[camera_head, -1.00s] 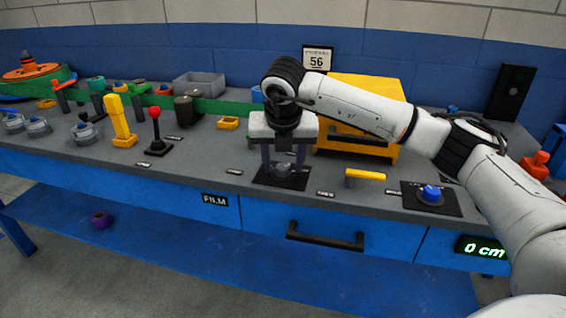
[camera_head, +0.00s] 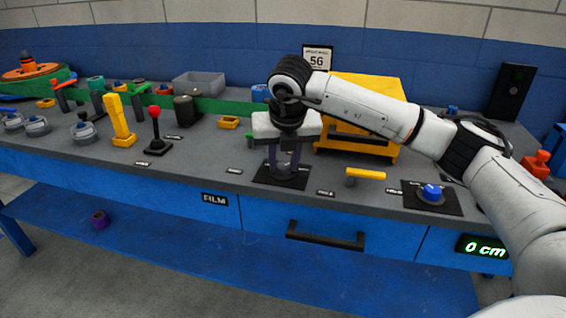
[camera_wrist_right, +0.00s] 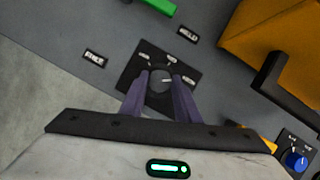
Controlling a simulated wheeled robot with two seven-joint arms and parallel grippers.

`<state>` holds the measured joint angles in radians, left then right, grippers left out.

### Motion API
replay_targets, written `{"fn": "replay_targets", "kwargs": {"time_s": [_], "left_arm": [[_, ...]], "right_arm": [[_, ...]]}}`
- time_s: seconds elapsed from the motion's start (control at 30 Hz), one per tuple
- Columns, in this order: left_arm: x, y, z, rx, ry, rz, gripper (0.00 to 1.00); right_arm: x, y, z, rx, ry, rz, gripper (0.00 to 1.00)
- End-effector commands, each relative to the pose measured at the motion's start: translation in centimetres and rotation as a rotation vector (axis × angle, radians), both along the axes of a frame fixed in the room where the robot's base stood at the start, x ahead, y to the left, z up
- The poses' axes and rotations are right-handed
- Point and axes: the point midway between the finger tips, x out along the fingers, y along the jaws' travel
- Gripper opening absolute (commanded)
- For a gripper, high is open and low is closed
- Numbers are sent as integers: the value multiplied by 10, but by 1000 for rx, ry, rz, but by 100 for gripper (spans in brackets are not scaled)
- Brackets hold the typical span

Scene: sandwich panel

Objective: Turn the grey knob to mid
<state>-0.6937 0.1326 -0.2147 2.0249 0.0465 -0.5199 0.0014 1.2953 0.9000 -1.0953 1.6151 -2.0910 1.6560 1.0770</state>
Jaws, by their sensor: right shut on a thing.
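The grey knob (camera_wrist_right: 160,78) sits on a black plate with several small white labels. My right gripper (camera_wrist_right: 161,76) points down over the plate and is shut on the knob, one purple finger on each side. In the head view the right gripper (camera_head: 283,170) stands over the black plate (camera_head: 262,177), and its fingers hide most of the knob. A pale pointer mark shows on the knob in the right wrist view, but I cannot tell exactly which label it points to. My left gripper does not show.
A yellow lever handle (camera_head: 367,173) and a blue knob (camera_head: 432,193) stand to the right. A yellow box with a dark handle (camera_head: 357,141) is behind. A red-topped joystick (camera_head: 156,130) and a yellow lever (camera_head: 120,120) stand to the left.

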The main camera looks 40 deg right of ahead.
Motion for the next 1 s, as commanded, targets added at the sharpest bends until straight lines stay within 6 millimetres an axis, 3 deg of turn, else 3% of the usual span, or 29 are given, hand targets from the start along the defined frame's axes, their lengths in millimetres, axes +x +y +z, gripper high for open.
{"fn": "replay_targets", "kwargs": {"time_s": [0.27, 1.0], "left_arm": [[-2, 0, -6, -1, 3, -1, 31], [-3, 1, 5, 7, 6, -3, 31]], "right_arm": [[0, -3, 0, 1, -4, 227, 7], [0, -7, 3, 2, -4, 826, 7]]}}
